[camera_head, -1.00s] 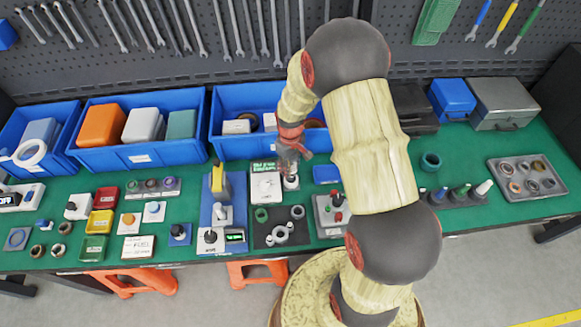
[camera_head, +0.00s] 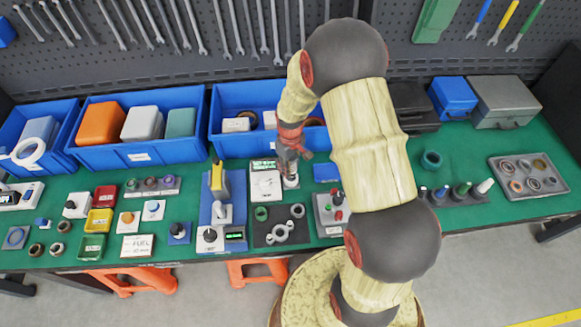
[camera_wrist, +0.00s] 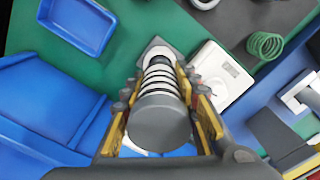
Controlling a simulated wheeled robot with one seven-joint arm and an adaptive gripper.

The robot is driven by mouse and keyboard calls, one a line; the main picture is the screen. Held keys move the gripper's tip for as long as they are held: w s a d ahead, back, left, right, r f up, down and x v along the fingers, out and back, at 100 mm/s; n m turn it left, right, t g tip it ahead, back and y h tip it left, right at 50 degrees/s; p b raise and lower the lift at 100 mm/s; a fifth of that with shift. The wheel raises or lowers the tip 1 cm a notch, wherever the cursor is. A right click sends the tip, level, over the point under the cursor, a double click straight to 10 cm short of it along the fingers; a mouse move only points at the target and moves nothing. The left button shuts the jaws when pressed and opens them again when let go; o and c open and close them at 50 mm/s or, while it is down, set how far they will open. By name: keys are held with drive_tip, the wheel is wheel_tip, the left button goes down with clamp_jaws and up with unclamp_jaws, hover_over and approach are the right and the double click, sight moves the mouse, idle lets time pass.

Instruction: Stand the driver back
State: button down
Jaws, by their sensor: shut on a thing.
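The driver (camera_wrist: 160,118) shows in the wrist view as a dark grey round-ended handle with black and white rings. My gripper (camera_wrist: 162,92) is shut on it, with yellow-edged fingers on both sides. The driver's far end meets or overlaps a small light grey stand (camera_wrist: 154,46); I cannot tell how deep it sits, as the handle hides the tip. In the head view my gripper (camera_head: 291,160) points down just above the small whitish stand (camera_head: 291,183), and the driver is mostly hidden by the fingers.
A white boxed device (camera_head: 266,184) stands close left of the stand. A black mat with rings (camera_head: 265,238) lies in front. A blue tray (camera_head: 326,173) lies to the right, and a blue bin (camera_head: 230,145) stands behind.

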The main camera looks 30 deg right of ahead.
drive_tip(key=shift+f, duration=0.15)
idle(0.7)
drive_tip(key=c, duration=1.3)
unclamp_jaws()
wheel_tip(320, 180, up, 9)
drive_tip(key=p, duration=0.6)
